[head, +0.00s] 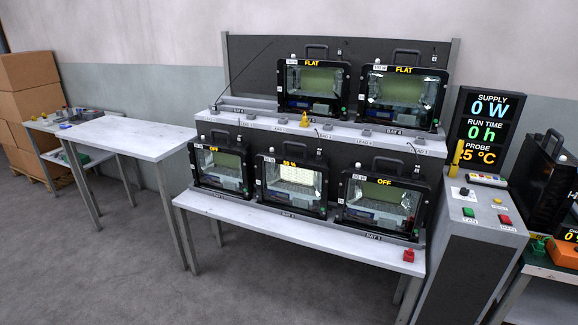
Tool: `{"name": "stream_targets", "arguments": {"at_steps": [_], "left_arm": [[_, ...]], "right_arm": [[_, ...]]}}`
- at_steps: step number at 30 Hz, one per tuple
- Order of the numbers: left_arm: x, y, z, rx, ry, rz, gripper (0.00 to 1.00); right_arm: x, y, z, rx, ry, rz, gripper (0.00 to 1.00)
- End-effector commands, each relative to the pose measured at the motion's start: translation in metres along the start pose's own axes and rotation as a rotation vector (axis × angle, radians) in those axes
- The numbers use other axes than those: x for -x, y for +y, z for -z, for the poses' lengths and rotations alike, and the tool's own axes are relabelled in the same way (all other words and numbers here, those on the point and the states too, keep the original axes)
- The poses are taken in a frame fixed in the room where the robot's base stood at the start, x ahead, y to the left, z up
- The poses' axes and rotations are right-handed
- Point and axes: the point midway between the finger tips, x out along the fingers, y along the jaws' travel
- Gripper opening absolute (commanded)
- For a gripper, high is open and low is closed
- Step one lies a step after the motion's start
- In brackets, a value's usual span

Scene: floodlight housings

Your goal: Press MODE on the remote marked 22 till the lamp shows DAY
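Several black floodlight housings with glass fronts stand on a two-tier rack. On the upper tier, the left housing (313,85) and the right housing (402,92) show FLAT. On the lower tier, the left housing (221,167) shows OFF, the middle housing (291,183) is lit and reads what looks like 50 %, and the right housing (382,205) shows OFF. No display reads DAY. I cannot make out a remote marked 22; a small pale handset-like object (486,180) lies on the grey pedestal, its marking unreadable. Neither of my grippers is in view.
The grey pedestal (467,240) carries green and red buttons. A supply display (488,125) stands behind it. A red item (408,256) sits at the lower shelf's right end. A bare white table (130,137) and stacked cartons (30,85) are left. The foreground floor is clear.

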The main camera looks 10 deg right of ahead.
Motion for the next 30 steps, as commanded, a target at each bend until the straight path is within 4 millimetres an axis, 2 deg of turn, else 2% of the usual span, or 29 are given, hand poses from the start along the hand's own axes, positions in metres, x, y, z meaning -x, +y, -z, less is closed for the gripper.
{"name": "stream_targets", "arguments": {"at_steps": [2,15,18,30], "left_arm": [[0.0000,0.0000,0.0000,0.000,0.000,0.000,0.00],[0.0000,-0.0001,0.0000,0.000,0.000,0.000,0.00],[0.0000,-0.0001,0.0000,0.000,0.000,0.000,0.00],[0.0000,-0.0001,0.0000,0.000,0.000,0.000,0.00]], "right_arm": [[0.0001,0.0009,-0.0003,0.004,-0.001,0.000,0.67],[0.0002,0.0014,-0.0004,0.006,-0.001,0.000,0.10],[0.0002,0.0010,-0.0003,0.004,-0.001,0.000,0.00],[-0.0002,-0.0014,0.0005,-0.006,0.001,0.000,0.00]]}}
